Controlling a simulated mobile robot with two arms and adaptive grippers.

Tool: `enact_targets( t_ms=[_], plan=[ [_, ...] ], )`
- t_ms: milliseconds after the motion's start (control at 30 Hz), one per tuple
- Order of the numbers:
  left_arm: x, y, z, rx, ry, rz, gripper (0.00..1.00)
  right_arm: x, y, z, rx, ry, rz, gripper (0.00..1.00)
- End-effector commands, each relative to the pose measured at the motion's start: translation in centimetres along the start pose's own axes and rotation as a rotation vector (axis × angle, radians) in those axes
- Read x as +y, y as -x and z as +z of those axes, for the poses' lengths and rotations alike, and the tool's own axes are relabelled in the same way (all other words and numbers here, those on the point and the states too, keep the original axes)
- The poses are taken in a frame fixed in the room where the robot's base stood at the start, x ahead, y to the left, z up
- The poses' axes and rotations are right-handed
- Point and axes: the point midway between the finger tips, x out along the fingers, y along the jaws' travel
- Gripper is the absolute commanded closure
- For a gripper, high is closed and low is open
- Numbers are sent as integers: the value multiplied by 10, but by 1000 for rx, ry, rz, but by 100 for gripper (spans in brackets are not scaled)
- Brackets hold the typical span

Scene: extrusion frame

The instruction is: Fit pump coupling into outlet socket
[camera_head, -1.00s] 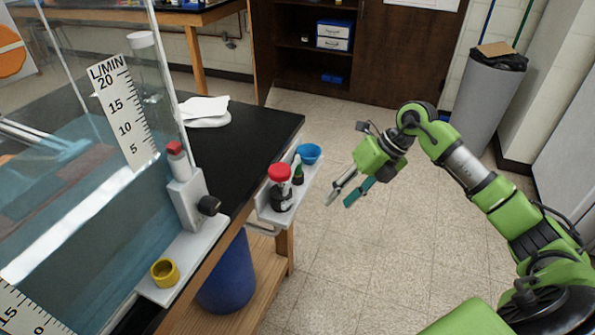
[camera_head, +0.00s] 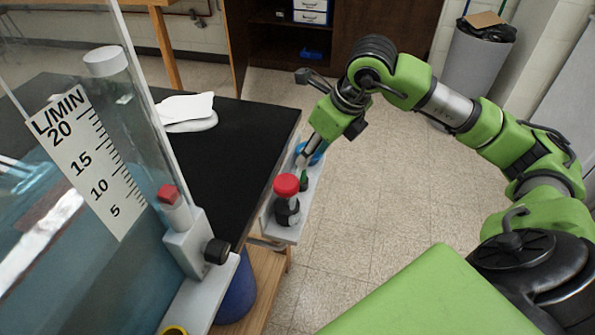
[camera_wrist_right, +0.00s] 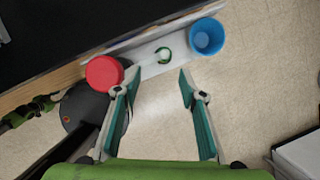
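I cannot tell for sure which part is the pump coupling. A side tray (camera_head: 283,233) holds a dark bottle with a red cap (camera_head: 286,185), a small green-ringed piece (camera_wrist_right: 165,55) and a blue cup (camera_wrist_right: 206,37). My right gripper (camera_wrist_right: 157,78) is open and empty, its fingers spread on either side of the space just short of the green-ringed piece. In the head view, my right gripper (camera_head: 304,163) partly hides the blue cup. A grey block with a black knob (camera_head: 216,251) stands against the clear tank. A yellow ring (camera_head: 173,331) is mostly cut off at the bottom edge. My left gripper is out of view.
The black tabletop (camera_head: 240,140) is clear apart from a white cloth-like item (camera_head: 187,107). A scale marked L/MIN (camera_head: 90,160) is on the tank. A blue bin (camera_head: 237,293) is under the table. Open floor lies right of the tray.

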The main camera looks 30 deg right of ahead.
Motion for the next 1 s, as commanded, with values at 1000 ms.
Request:
enact_targets(
  t_ms=[1000],
  plan=[
    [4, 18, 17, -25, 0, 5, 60, -8, -103, 5, 0, -2, 0, 62]
  ],
)
